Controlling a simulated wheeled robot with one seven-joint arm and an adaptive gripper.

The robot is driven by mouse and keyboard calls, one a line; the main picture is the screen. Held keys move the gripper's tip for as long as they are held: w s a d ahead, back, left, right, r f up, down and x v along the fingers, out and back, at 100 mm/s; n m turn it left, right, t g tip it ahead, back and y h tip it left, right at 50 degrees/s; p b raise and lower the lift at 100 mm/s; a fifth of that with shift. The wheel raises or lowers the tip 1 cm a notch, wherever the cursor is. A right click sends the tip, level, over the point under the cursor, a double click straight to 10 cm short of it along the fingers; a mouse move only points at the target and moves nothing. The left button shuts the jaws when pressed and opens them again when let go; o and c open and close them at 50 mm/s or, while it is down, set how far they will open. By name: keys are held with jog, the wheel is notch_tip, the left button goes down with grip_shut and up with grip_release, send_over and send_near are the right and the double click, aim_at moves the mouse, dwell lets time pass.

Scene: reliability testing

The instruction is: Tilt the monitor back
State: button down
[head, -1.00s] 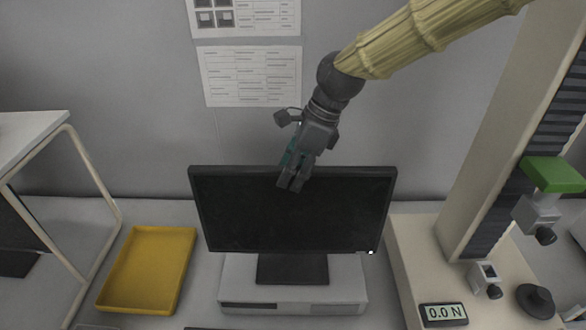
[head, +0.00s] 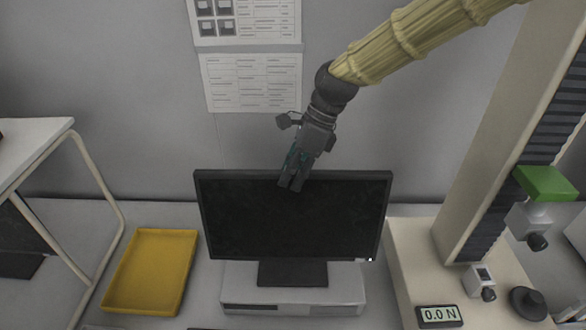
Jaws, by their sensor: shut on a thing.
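The black monitor (head: 290,225) stands in the middle on its dark foot (head: 292,273), set on a low white box (head: 335,295). Its screen is dark and faces me. My gripper (head: 292,184) reaches down from the upper right and is shut on the monitor's top edge near its middle. One finger shows in front of the screen; what lies behind the top edge is hidden.
A yellow tray (head: 150,272) lies left of the box. A white table (head: 30,150) with a tube frame is at the far left. A test stand (head: 500,130) with a green block and a force display reading 0.0 N (head: 439,315) stands at the right.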

jog(key=shift+w+f+p, duration=0.15)
jog(key=shift+w+p, duration=0.25)
jog(key=shift+w, duration=0.55)
jog(key=c, duration=1.5)
grip_release()
jog(key=shift+o, duration=1.1)
jog(key=shift+w+f, duration=0.15)
jog(key=v, duration=1.2)
